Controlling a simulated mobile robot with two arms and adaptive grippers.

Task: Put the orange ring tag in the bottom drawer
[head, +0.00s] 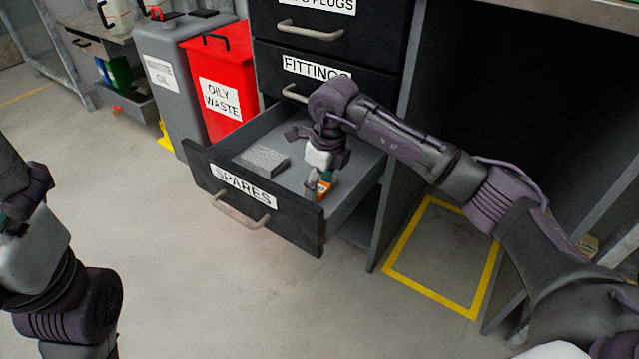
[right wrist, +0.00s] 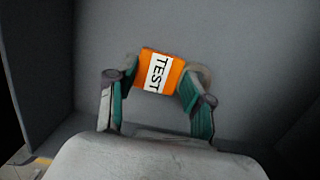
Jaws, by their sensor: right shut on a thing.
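The orange ring tag (right wrist: 160,72) carries a white label reading TEST. It sits between the two fingers of my right gripper (right wrist: 157,95), which is shut on it; part of a tan ring shows beside the tag. In the head view, my right gripper (head: 319,184) points down inside the open bottom drawer (head: 213,176), labelled SPARES, near its right side. The tag shows there as a small orange patch (head: 325,187). I cannot tell whether it touches the drawer floor. Part of my left arm shows at the left edge; its fingers are not visible.
A grey block (head: 263,159) lies in the left part of the drawer. The closed FITTINGS drawer (head: 365,88) is above. A red OILY WASTE bin (head: 219,75) and a grey WASTE OIL bin (head: 178,48) stand left of the cabinet. The floor in front is clear.

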